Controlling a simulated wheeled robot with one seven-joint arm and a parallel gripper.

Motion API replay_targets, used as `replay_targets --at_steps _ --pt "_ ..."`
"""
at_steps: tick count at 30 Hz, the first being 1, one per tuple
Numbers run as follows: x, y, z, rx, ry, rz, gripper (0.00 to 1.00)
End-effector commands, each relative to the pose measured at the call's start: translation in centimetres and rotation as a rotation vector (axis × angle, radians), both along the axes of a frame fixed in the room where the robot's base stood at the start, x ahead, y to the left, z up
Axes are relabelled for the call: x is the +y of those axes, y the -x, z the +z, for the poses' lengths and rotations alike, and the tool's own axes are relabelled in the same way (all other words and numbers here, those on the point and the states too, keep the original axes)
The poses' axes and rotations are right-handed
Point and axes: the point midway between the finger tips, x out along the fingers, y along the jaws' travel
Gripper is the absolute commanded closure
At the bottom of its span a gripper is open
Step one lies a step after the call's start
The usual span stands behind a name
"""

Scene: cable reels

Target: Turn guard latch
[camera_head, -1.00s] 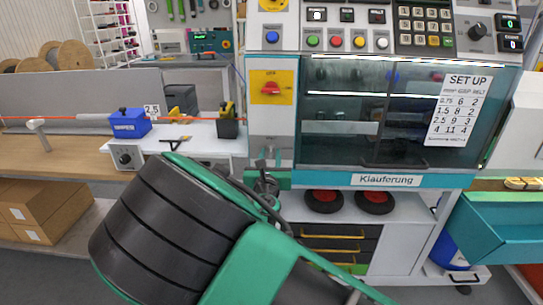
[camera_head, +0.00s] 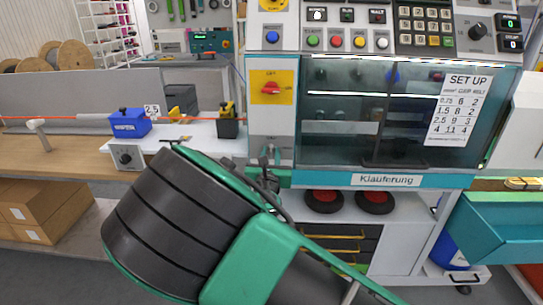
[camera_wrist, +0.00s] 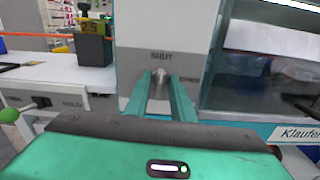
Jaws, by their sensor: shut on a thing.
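The guard latch (camera_wrist: 160,76) is a small grey metal piece on the pale machine panel, just below the word SHUT in the wrist view. A second, blurred label stands to its right. My gripper (camera_wrist: 161,88) has its two green fingers closed on the latch from either side. In the head view, my gripper (camera_head: 270,160) is at the lower part of the panel, left of the dark transparent guard (camera_head: 345,150). My own arm hides part of this area, and the latch's exact angle is hard to tell.
Above the latch is a red rotary switch (camera_head: 270,88) on a yellow plate. A button and keypad panel (camera_head: 380,28) is at the top. A blue clamp block (camera_head: 130,123) and a dark block (camera_head: 227,125) stand on the left bench along an orange cable.

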Motion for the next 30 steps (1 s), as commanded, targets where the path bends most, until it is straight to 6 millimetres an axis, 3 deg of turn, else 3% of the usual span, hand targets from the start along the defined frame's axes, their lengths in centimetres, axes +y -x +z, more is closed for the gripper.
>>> replay_targets --at_steps 30 --pt "-0.51 -0.01 -0.22 -0.03 -0.888 -0.004 1.0"
